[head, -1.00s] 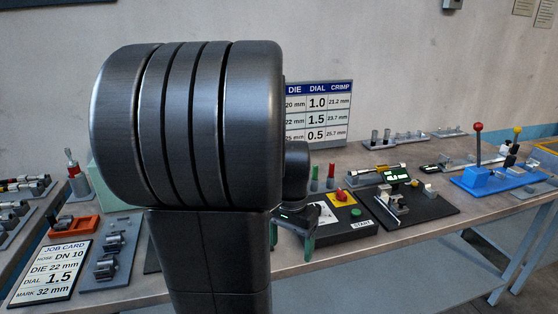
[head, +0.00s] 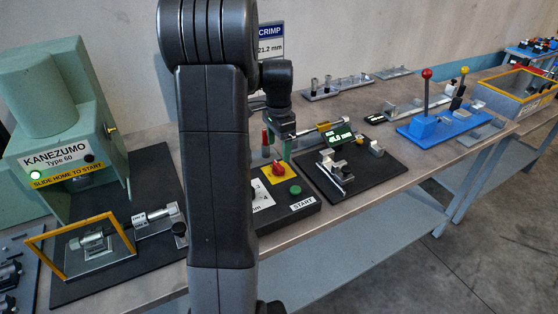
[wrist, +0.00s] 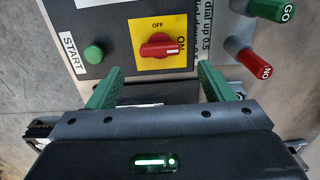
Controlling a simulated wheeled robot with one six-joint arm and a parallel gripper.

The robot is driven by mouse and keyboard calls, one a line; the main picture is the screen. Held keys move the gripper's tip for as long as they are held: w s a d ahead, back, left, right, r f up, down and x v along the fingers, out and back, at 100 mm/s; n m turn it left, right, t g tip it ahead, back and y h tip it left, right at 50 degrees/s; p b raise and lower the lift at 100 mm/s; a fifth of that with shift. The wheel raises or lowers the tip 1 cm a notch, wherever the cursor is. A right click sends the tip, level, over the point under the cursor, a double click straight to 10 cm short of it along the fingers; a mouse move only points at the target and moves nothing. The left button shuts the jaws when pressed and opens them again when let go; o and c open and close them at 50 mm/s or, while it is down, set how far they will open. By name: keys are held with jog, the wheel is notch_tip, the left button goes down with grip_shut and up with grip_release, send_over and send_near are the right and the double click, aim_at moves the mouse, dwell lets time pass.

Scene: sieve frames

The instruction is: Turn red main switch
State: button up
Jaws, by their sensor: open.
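The red main switch (head: 278,167) is a rotary knob on a yellow plate (head: 266,175) on the dark control box. In the wrist view the knob (wrist: 158,46) lies with its handle bar crosswise; OFF is printed above it and ON at its right. My gripper (head: 277,146) is over the box at the switch in the head view. In the wrist view my gripper (wrist: 160,70) is open and empty, its green fingers spread wider than the knob. The knob lies just ahead of the gap, apart from both fingers.
The green START button (wrist: 93,54) is left of the switch in the wrist view. A red NO post (wrist: 254,63) and green GO post (wrist: 271,10) stand at its right. A green press (head: 62,130) stands left and a black fixture board (head: 365,185) right.

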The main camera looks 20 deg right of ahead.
aim_at(278, 165)
notch_tip(278, 165, down, 7)
jog(key=shift+r+p, duration=0.1)
jog(key=shift+p, duration=0.25)
jog(key=c, duration=1)
